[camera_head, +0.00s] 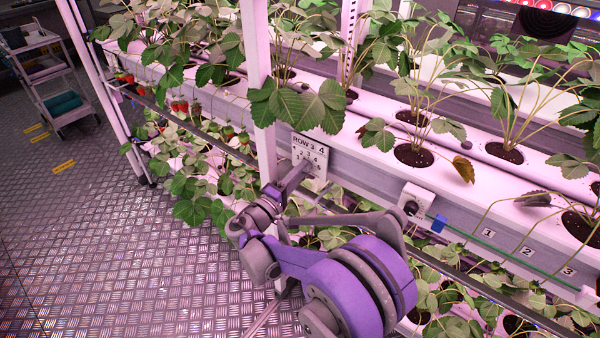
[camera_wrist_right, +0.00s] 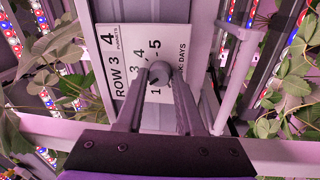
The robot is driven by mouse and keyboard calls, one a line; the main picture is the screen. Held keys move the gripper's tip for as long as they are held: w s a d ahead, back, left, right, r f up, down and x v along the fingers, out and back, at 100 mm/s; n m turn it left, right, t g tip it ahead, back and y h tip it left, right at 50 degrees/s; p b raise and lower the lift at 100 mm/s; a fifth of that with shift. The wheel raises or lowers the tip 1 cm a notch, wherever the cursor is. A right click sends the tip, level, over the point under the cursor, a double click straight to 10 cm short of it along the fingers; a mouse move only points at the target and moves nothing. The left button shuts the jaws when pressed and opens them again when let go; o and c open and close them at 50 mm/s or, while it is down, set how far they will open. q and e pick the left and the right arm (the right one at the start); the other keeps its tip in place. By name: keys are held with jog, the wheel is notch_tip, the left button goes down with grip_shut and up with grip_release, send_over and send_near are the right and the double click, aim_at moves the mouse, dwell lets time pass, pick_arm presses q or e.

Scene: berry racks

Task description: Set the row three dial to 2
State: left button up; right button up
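The row three dial sits on a white plate (camera_head: 309,157) marked ROW 3, with numbers around it, on the front of the grey rack beside a post. In the right wrist view the plate (camera_wrist_right: 115,45) lies sideways, and the dial's grey round knob (camera_wrist_right: 160,71) is between my fingertips. My right gripper (camera_head: 297,178) reaches the plate from the front; in the wrist view its two fingers (camera_wrist_right: 160,80) close in on both sides of the knob and appear to touch it. The fingers cover part of the scale, so I cannot tell which number the dial points to. My left gripper is out of view.
A white box with a dark knob (camera_head: 415,200) and a blue clip (camera_head: 439,224) on a green line are on the rack front, right of the plate. Strawberry plants hang around the rack. A cart (camera_head: 52,85) stands far left; the metal floor (camera_head: 110,230) is clear.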

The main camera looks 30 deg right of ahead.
jog(key=o, duration=0.4)
jog(key=shift+c, duration=0.2)
jog(key=v, duration=1.1)
jog(key=shift+d, duration=0.1)
